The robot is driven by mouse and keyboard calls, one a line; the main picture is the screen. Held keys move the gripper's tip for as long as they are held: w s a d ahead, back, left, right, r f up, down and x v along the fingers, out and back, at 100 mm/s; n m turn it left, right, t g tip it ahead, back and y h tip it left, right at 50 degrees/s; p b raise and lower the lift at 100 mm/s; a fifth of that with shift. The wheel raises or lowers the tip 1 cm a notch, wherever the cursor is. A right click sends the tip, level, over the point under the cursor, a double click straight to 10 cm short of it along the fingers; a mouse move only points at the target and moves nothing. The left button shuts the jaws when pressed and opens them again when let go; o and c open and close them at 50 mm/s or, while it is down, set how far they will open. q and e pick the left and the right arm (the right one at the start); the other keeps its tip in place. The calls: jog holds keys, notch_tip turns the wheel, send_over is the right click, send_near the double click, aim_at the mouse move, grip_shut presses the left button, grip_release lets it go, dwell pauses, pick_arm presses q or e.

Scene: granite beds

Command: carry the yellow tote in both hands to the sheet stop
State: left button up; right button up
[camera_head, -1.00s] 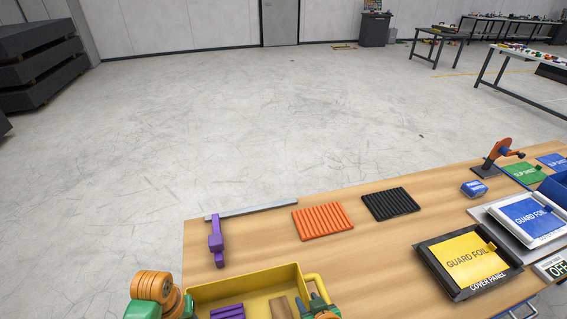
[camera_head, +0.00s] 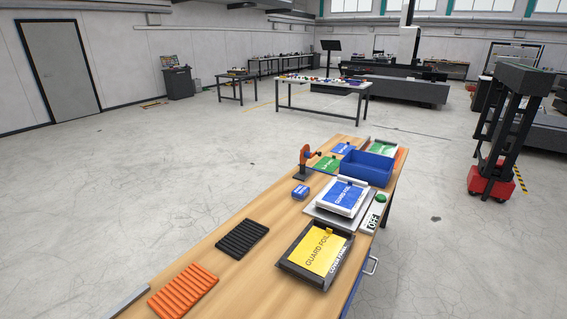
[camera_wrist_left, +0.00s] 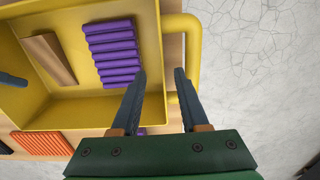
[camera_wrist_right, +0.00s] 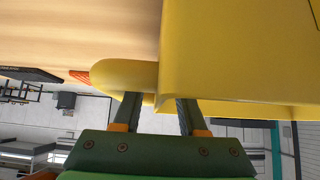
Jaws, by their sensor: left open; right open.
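The yellow tote (camera_wrist_left: 65,112) fills much of the left wrist view, holding a purple ribbed block (camera_wrist_left: 110,52) and a brown wooden piece (camera_wrist_left: 48,58). My left gripper (camera_wrist_left: 161,75) is open at the tote's handle side, its fingertips close to the yellow handle (camera_wrist_left: 186,45). In the right wrist view the tote (camera_wrist_right: 240,50) shows close up. My right gripper (camera_wrist_right: 158,100) is open, with its fingertips close against the tote's yellow handle (camera_wrist_right: 125,76); contact is unclear. The head view shows neither tote nor grippers. I cannot identify a sheet stop.
The wooden bench holds an orange ribbed pad (camera_head: 184,291), a black ribbed pad (camera_head: 242,239), a cover panel (camera_head: 316,254), a blue bin (camera_head: 367,167) and a grey metal strip (camera_head: 125,302). A red-based lifter (camera_head: 491,182) stands right. Open floor lies left.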

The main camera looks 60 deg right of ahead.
jog(key=shift+a, duration=0.15)
jog(key=shift+s+r, duration=0.25)
jog(key=shift+s, duration=0.05)
jog(key=shift+s+r, duration=0.5)
jog(key=shift+r, duration=0.05)
jog(key=shift+v, duration=2.6)
